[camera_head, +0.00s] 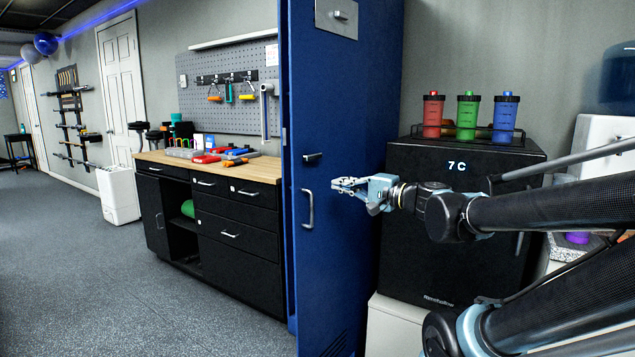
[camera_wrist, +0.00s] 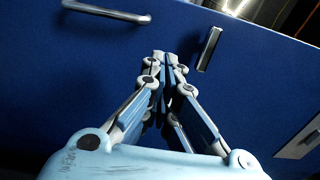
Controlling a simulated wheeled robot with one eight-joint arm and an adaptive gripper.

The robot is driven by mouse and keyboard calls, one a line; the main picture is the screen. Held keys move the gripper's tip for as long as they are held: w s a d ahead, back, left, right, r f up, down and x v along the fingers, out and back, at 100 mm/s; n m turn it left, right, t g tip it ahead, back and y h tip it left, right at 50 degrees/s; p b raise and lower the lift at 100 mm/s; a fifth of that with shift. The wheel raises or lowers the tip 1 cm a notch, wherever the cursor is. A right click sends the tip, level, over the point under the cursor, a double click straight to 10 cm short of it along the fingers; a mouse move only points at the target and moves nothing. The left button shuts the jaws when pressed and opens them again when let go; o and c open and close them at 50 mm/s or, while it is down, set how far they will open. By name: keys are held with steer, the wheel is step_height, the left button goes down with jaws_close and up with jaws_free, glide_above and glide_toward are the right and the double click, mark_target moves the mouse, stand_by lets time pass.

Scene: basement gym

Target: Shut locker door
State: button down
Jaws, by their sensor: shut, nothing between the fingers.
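The blue locker door (camera_head: 345,110) stands upright in the middle of the head view and fills most of the wrist view (camera_wrist: 60,75). Its silver bar handle (camera_head: 307,208) is near its left edge, with a small latch (camera_head: 312,157) above. Both handle (camera_wrist: 105,12) and latch (camera_wrist: 210,48) show in the wrist view. A narrow blue strip (camera_head: 285,80) runs along the door's left edge; I cannot tell how wide any gap is. My gripper (camera_head: 336,185) is shut and empty, in front of the door and right of the handle. Whether the fingertips (camera_wrist: 165,58) touch it is unclear.
A black mini fridge (camera_head: 450,230) stands right of the locker, with red, green and blue bottles (camera_head: 468,116) on top, close to my arm. A black workbench (camera_head: 235,235) with tools stands left, behind the door edge. The floor (camera_head: 90,280) at left is clear.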

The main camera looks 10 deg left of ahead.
mark_target(311, 178)
steer(key=shift+x, duration=4.45)
steer(key=shift+w, duration=0.1)
